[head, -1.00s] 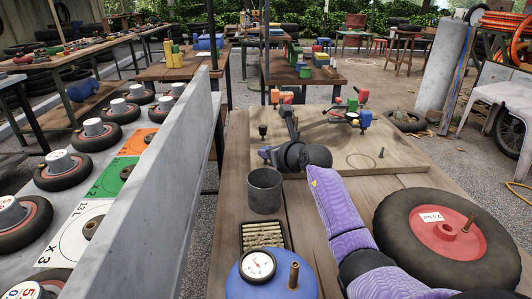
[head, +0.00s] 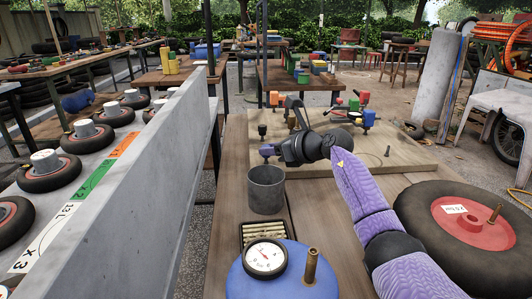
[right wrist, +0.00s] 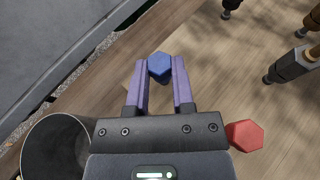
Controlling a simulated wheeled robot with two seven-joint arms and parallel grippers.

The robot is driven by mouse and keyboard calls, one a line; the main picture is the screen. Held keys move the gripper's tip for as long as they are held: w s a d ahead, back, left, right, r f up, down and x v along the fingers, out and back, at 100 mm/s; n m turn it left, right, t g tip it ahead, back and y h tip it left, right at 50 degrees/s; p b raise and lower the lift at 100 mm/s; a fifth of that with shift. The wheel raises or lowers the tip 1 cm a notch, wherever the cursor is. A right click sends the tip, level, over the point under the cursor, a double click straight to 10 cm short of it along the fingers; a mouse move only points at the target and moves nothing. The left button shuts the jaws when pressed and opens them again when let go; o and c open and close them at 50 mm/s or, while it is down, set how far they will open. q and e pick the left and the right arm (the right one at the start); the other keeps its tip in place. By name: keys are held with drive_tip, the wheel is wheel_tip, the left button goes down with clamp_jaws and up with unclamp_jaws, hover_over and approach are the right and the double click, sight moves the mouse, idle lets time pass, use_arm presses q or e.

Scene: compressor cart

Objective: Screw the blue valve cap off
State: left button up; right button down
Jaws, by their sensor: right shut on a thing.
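My right gripper (head: 266,151) reaches over the wooden board (head: 410,155) with its purple fingers pointing left. In the right wrist view the gripper (right wrist: 159,82) is shut on the blue hexagonal valve cap (right wrist: 160,65), one finger on each side. What lies beneath the cap is hidden, so I cannot tell whether it still sits on a stem. The cap does not show clearly in the head view. A red hexagonal cap (right wrist: 245,135) lies right of the gripper in the wrist view. My left gripper is out of view.
An open grey can (head: 266,190) stands in front of the board, near the gripper. A tray (head: 243,240) of brass pieces, a gauge (head: 264,258), and a brass stem (head: 310,267) are nearer. A wheel (head: 425,225) lies at right. A grey wall (head: 150,185) runs along the left.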

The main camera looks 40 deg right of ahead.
drive_tip(key=shift+f+y+b, duration=0.25)
drive_tip(key=shift+y+b, duration=0.05)
drive_tip(key=shift+b, duration=0.05)
drive_tip(key=shift+n+y+b, duration=0.4)
drive_tip(key=shift+n+b, duration=0.2)
drive_tip(key=shift+b, duration=0.25)
drive_tip(key=shift+d+n+g+y+b, duration=0.2)
drive_tip(key=shift+n+g+y+b, duration=0.1)
drive_tip(key=shift+n+y+b, duration=0.35)
drive_tip(key=shift+y+b, duration=0.35)
drive_tip(key=shift+b, duration=0.05)
drive_tip(key=shift+r+n, duration=0.15)
drive_tip(key=shift+n, duration=0.2)
drive_tip(key=shift+c, duration=2.1)
unclamp_jaws()
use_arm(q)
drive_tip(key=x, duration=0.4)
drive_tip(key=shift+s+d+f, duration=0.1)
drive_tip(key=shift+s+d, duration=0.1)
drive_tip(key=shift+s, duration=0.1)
use_arm(e)
drive_tip(key=shift+r, duration=0.15)
